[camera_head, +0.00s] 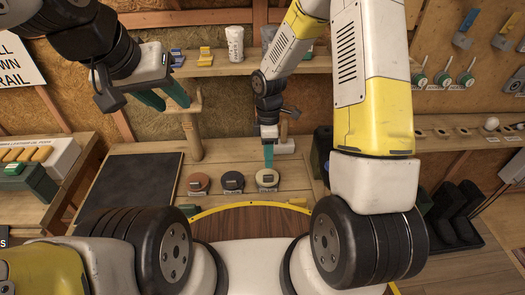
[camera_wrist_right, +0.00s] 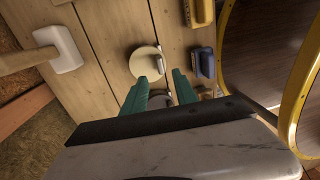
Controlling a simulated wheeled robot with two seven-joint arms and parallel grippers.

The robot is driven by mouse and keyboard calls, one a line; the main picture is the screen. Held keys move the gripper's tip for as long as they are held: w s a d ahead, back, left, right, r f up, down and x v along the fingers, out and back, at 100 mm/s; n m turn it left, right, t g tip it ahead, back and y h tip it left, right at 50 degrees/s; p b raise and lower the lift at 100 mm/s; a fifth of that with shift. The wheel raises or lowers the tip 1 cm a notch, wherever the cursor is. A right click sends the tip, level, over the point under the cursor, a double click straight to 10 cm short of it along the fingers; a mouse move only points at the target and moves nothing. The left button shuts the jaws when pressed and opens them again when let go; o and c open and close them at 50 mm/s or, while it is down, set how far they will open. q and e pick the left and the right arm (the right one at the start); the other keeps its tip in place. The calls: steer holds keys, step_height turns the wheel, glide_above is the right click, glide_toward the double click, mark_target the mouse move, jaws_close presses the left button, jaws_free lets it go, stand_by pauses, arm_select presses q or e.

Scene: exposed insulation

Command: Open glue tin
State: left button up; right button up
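My right gripper (camera_head: 268,160) points down just above the cream tin. In the right wrist view, the cream tin (camera_wrist_right: 143,62) shows a round lid with a small raised piece, just ahead of the open, empty green fingers (camera_wrist_right: 160,76). My left gripper (camera_head: 166,99) is open and empty, raised at the upper left.
A dark board (camera_head: 132,187) lies left of the tins. Yellow (camera_wrist_right: 200,12) and blue (camera_wrist_right: 203,62) handled items sit beside a round yellow-rimmed stool or table (camera_head: 250,222). A shelf (camera_head: 215,66) runs behind.

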mark_target(268, 176)
steer(key=f, duration=0.5)
steer(key=s+f, duration=0.1)
steer(key=f, duration=0.1)
steer(key=shift+f, duration=0.35)
jaws_close()
stand_by(1.1)
